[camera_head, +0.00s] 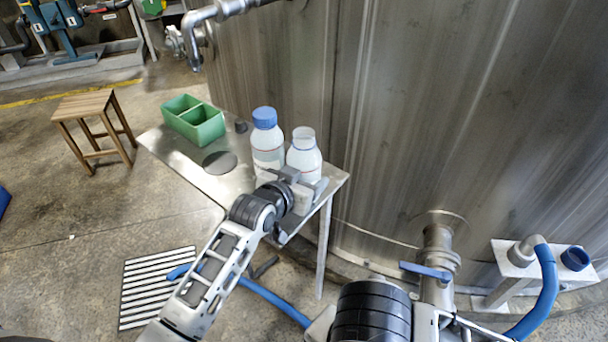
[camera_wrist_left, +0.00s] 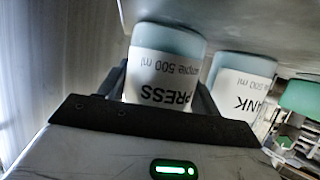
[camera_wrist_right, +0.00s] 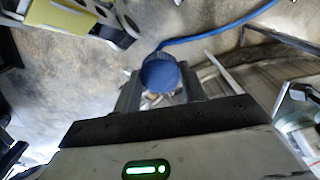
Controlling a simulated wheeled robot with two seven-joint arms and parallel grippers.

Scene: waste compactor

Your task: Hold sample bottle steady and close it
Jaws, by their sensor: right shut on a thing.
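An uncapped translucent bottle (camera_head: 304,154) stands at the right end of the steel table. My left gripper (camera_head: 292,182) is at its lower body. In the left wrist view this bottle, labelled PRESS (camera_wrist_left: 165,80), stands upright between the two fingers. Whether they press on it I cannot tell. A second bottle with a blue cap (camera_head: 264,118) stands to its left; its TANK label (camera_wrist_left: 243,92) shows in the left wrist view. My right gripper (camera_wrist_right: 160,88) is shut on a blue cap (camera_wrist_right: 160,72), above the floor and away from the table. Its fingers are out of the head view.
The steel table (camera_head: 190,172) also bears a green two-part tray (camera_head: 194,120) and a dark disc (camera_head: 220,162). A big steel tank (camera_head: 440,110) stands right behind it. A valve with a blue handle (camera_head: 427,270) and a blue hose (camera_head: 545,290) are at the right.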

